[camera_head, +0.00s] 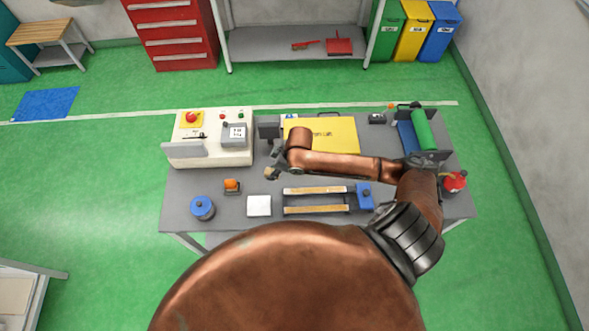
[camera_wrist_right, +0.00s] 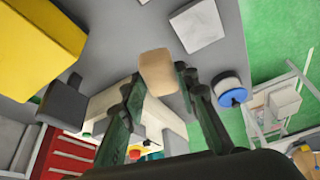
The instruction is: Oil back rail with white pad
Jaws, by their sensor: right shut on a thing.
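Two tan rails lie side by side on the grey table: the back rail (camera_head: 315,190) and the front rail (camera_head: 315,210), with a blue block (camera_head: 365,197) at their right end. A flat white square (camera_head: 259,206), which looks like the white pad, lies left of the rails; it also shows in the right wrist view (camera_wrist_right: 197,25). My right gripper (camera_head: 273,172) is above the table, behind the white square and up-left of the rails. In the right wrist view its fingers (camera_wrist_right: 160,85) are shut on a small tan block (camera_wrist_right: 158,70). My left gripper is out of view.
A beige control box (camera_head: 212,150) stands at the back left, and a yellow case (camera_head: 335,130) behind my arm. A blue round container (camera_head: 202,207) and an orange item (camera_head: 232,186) are front left. A red can (camera_head: 455,181) and green roll (camera_head: 422,129) are at the right.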

